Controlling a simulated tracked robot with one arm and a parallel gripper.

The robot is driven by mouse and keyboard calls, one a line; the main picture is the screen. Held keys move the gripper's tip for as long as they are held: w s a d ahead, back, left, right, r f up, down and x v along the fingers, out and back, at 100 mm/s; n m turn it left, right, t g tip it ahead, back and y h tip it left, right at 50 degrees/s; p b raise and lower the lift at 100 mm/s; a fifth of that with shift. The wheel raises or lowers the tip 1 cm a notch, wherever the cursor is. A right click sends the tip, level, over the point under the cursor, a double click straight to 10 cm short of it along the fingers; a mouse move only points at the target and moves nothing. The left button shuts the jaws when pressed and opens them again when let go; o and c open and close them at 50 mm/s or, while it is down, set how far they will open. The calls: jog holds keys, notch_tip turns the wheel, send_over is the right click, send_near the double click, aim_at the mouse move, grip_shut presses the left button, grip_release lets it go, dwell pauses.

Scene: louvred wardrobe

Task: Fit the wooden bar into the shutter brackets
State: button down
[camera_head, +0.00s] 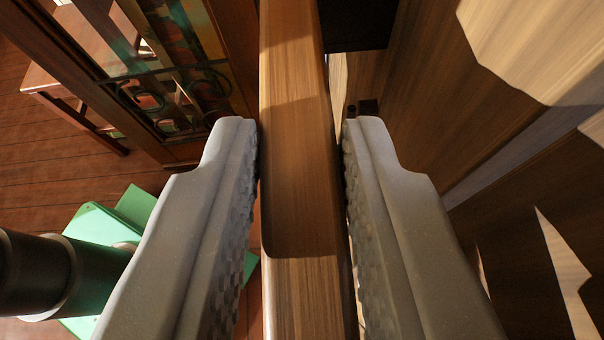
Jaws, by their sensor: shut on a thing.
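The wooden bar (292,60) runs from the top edge to the bottom edge of the head camera view, between the two pale grey fingers of my gripper (300,135). The gripper is shut on it, one textured finger pad on each side. A darker band, perhaps a shadow, crosses the middle of the bar. Both ends of the bar are hard to make out. Small dark blocks (367,107) show just behind the right fingertip; I cannot tell whether they are a shutter bracket. No bracket is clearly visible.
Wooden wardrobe panels (440,90) stand close on the right, with strong light and shadow on them. A glazed wooden door with ironwork (175,90) is at upper left. A wooden stool or chair (65,90) stands beyond it on the wooden floor (35,150).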

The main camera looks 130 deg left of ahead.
jog(key=shift+f+b, duration=0.45)
jog(key=shift+f, duration=0.5)
jog(key=c, duration=1.2)
grip_release()
jog(key=shift+o, duration=0.2)
jog(key=shift+w, duration=0.1)
jog(key=b+v, duration=0.1)
jog(key=v, duration=1.1)
jog(key=shift+f, duration=0.1)
